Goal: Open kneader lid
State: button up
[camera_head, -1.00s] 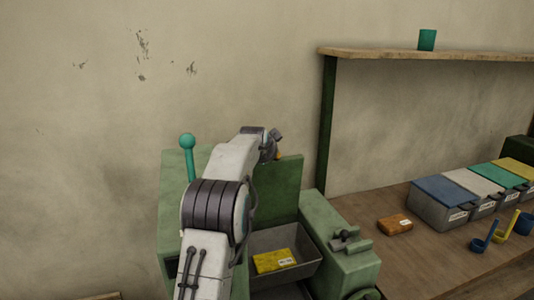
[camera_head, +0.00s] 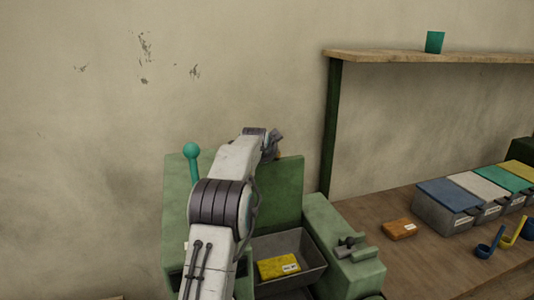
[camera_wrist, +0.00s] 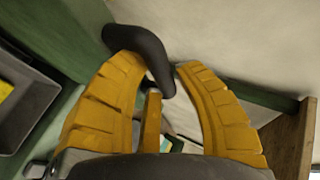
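The kneader is a green machine (camera_head: 345,283) with an open grey trough (camera_head: 312,258). Its green lid (camera_head: 285,190) stands upright behind the trough. My gripper (camera_head: 274,145) is at the lid's top edge, small and partly hidden by my arm in the head view. In the wrist view, the yellow fingers of my gripper (camera_wrist: 162,67) close around a dark curved handle (camera_wrist: 142,45). The handle fills the gap between the fingertips. It joins a green surface, which looks like the lid, at the left. A yellow block (camera_head: 277,265) with a white label lies in the trough.
A lever with a teal knob (camera_head: 191,150) rises left of the lid. At the right, a wooden bench (camera_head: 390,215) holds an orange-brown block (camera_head: 399,229), lidded bins (camera_head: 447,215) and scoops (camera_head: 490,242).

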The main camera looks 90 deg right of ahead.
jog(key=o, duration=0.4)
jog(key=shift+f, duration=0.1)
jog(key=shift+w+f, duration=0.1)
jog(key=shift+a, duration=0.1)
jog(key=shift+r+v, duration=0.15)
jog(key=shift+v, duration=2.85)
jog(key=shift+r+v, duration=0.1)
jog(key=shift+v, duration=2.9)
jog(key=shift+s, duration=0.25)
